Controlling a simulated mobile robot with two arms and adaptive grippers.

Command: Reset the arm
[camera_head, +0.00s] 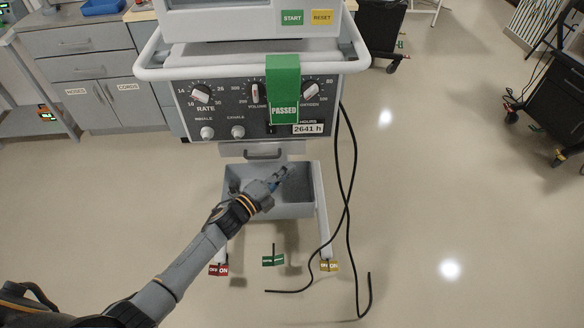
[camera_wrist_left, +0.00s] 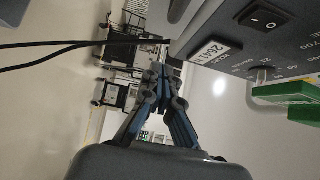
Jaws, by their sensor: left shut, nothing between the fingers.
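My left arm comes in from the lower left of the head view. Its gripper (camera_head: 284,175) is in front of the grey bin under the ventilator, below the control panel. In the left wrist view the fingers (camera_wrist_left: 160,75) are shut with nothing between them. The ventilator's control panel (camera_head: 232,106) has knobs for rate, volume and oxygen. A green PASSED tag (camera_head: 284,90) hangs over its front. In the wrist view the panel's black rocker switch (camera_wrist_left: 265,18) and hours label (camera_wrist_left: 215,50) show close by, apart from the fingers. My right gripper is not in view.
A grey bin (camera_head: 297,210) hangs under the panel. Black cables (camera_head: 349,200) trail from the ventilator to the floor. Red (camera_head: 218,269), green (camera_head: 273,261) and yellow (camera_head: 328,265) tags show low down. Cabinets (camera_head: 95,95) stand left; a black cart (camera_head: 555,90) stands right. Floor right of the cables is clear.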

